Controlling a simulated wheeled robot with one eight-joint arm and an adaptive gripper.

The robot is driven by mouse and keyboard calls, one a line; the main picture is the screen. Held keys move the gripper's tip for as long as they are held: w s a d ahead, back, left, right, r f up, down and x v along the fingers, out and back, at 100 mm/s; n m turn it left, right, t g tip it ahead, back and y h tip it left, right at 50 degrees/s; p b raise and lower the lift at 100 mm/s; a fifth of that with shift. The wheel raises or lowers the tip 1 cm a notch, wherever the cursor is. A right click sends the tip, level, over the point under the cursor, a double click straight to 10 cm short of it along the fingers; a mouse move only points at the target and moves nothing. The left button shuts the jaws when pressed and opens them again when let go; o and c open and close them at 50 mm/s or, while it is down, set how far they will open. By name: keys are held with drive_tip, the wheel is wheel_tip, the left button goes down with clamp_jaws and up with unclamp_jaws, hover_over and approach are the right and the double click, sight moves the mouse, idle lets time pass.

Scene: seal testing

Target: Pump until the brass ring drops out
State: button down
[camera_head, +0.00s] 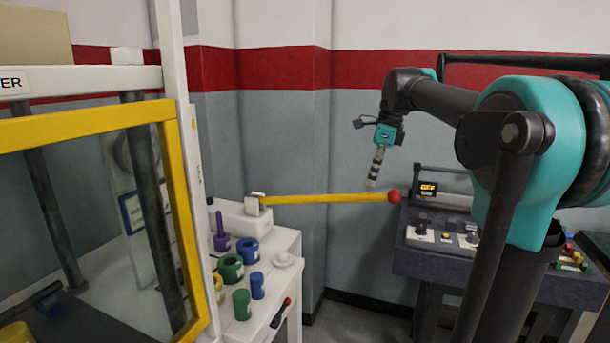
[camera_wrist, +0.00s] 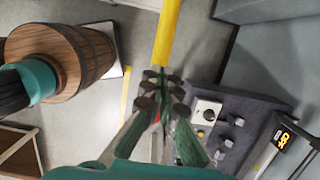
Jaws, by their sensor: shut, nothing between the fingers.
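The yellow pump lever (camera_head: 325,199) reaches nearly level from a white pump block (camera_head: 238,218) to a red ball knob (camera_head: 394,195). My gripper (camera_head: 372,184) points down just above the lever near its knob end, shut and empty. In the wrist view the lever (camera_wrist: 167,35) runs up from behind my shut fingertips (camera_wrist: 160,77), which hide its end. I cannot tell whether the fingers touch it. At the left stands the press with a yellow-framed clear guard (camera_head: 178,200) and dark columns behind it. I cannot make out the brass ring.
A white cart (camera_head: 285,248) carries several green, blue and purple sleeves. A dark control bench (camera_head: 400,255) with a lit display (camera_head: 428,187) stands right of the lever. In the wrist view a wooden barrel-like object (camera_wrist: 62,55) stands left on the floor.

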drive_tip(key=s+d+x, duration=0.1)
drive_tip(key=d+x, duration=0.2)
drive_tip(key=x, duration=1.2)
drive_tip(key=shift+f, duration=0.65)
drive_tip(key=shift+d, duration=0.15)
drive_tip(key=a+v, duration=0.1)
drive_tip(key=v, duration=0.3)
drive_tip(key=a+v, duration=0.1)
drive_tip(key=v, duration=0.3)
drive_tip(key=w+a+v, duration=0.1)
drive_tip(key=v, duration=0.4)
drive_tip(key=shift+r, duration=0.4)
drive_tip(key=s+d+x, duration=0.1)
drive_tip(key=d+x, duration=0.1)
drive_tip(key=x, duration=1.1)
drive_tip(key=shift+d+f, duration=0.3)
drive_tip(key=shift+d, duration=0.25)
